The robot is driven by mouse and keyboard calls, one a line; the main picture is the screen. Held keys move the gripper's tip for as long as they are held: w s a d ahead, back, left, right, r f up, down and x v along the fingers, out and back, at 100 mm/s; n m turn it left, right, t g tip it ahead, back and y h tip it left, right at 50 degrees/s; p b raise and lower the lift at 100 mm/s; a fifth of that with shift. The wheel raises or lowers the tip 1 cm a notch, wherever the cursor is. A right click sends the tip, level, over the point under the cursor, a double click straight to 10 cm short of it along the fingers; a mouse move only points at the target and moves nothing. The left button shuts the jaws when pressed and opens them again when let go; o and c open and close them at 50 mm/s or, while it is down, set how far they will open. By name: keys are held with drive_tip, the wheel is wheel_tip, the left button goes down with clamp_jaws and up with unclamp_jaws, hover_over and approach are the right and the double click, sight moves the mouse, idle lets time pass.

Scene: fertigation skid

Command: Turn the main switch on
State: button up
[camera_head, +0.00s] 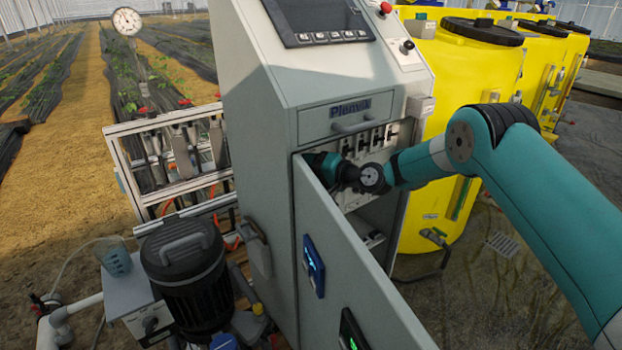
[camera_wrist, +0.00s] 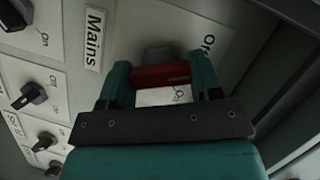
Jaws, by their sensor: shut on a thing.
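The main switch has a red handle (camera_wrist: 160,76) on a pale plate, beside a "Mains" label (camera_wrist: 94,38) in the wrist view. The handle lies roughly crosswise in that picture. An "On" mark shows just below it, and another mark, partly hidden, is to its upper right. My gripper (camera_wrist: 160,78) has its two teal fingers at either end of the red handle and is shut on it. In the head view my gripper reaches into the open grey cabinet (camera_head: 245,150); its fingertips and the main switch are hidden behind the door.
The open cabinet door (camera_head: 345,255) stands close in front of my wrist. Several black rotary switches (camera_wrist: 33,95) are left of the main switch. Yellow tanks (camera_head: 460,75) stand to the right, and a black motor (camera_head: 185,265) is at lower left.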

drive_tip(key=m+b, duration=0.1)
drive_tip(key=m+y+b, duration=0.1)
drive_tip(key=m+b, duration=0.1)
drive_tip(key=shift+f+b, duration=0.3)
drive_tip(key=shift+f, duration=0.05)
drive_tip(key=m+t+y+b, duration=0.1)
drive_tip(key=m+b, duration=0.1)
drive_tip(key=m, duration=0.1)
drive_tip(key=m+t+y+b, duration=0.1)
drive_tip(key=m+b, duration=0.1)
drive_tip(key=m, duration=0.2)
drive_tip(key=shift+r, duration=0.1)
drive_tip(key=shift+m+t+b, duration=0.3)
drive_tip(key=shift+m+t, duration=0.7)
drive_tip(key=shift+m, duration=1.4)
drive_tip(key=o, duration=0.9)
drive_tip(key=shift+r, duration=0.1)
drive_tip(key=shift+o, duration=0.2)
